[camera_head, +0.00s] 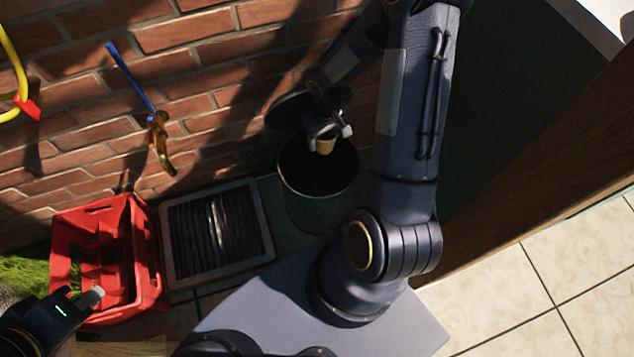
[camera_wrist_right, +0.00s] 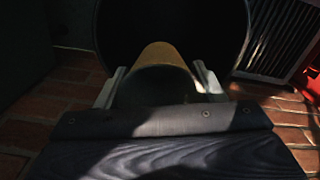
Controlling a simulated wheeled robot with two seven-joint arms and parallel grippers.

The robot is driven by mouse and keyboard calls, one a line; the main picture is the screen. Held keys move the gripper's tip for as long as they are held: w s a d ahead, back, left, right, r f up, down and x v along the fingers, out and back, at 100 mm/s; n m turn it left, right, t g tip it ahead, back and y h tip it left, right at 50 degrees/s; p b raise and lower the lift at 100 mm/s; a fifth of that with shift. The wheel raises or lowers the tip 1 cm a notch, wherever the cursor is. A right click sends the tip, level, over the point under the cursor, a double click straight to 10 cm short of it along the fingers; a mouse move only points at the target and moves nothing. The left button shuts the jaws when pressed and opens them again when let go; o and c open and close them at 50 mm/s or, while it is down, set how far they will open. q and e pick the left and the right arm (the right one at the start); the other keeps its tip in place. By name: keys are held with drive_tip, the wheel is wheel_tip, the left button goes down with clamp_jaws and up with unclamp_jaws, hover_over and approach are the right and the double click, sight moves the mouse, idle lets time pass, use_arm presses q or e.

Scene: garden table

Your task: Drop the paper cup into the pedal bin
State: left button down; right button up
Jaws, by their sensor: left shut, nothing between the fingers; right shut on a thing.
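The paper cup (camera_head: 325,145) is small and tan. My right gripper (camera_head: 326,134) is shut on it and holds it over the open mouth of the pedal bin. The pedal bin (camera_head: 318,208) is dark and round, and its lid (camera_head: 285,110) stands up at the back by the wall. In the right wrist view the cup (camera_wrist_right: 162,55) sits between the two fingers (camera_wrist_right: 160,90), with the bin's dark opening (camera_wrist_right: 170,22) beyond it. The bin's inside is too dark to make out. My left gripper (camera_head: 92,297) is shut and empty at the lower left, by the red crate.
A red crate (camera_head: 128,212) and a framed dark grate (camera_head: 262,215) stand left of the bin. A brick wall (camera_head: 200,90) runs behind. A wooden board edge (camera_head: 540,190) lies to the right.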

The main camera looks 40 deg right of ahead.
wheel_tip(320, 180, down, 3)
drive_tip(key=shift+f+b, duration=0.15)
drive_tip(key=shift+b, duration=0.8)
use_arm(q)
wheel_tip(320, 180, down, 3)
drive_tip(key=shift+r, duration=0.15)
use_arm(e)
drive_tip(key=o, duration=1)
drive_tip(key=r, duration=0.1)
drive_tip(key=r+p, duration=0.1)
drive_tip(key=r, duration=0.1)
drive_tip(key=r+p, duration=0.1)
drive_tip(key=shift+s+a+r, duration=0.2)
drive_tip(key=shift+a, duration=0.05)
use_arm(q)
wheel_tip(320, 180, up, 5)
drive_tip(key=p, duration=0.2)
drive_tip(key=shift+p, duration=0.4)
use_arm(e)
drive_tip(key=s+a+r, duration=0.5)
drive_tip(key=s, duration=0.2)
drive_tip(key=s+a+r, duration=0.3)
drive_tip(key=shift+s+a+r, duration=0.15)
drive_tip(key=shift+a+r, duration=0.15)
drive_tip(key=shift+r, duration=0.05)
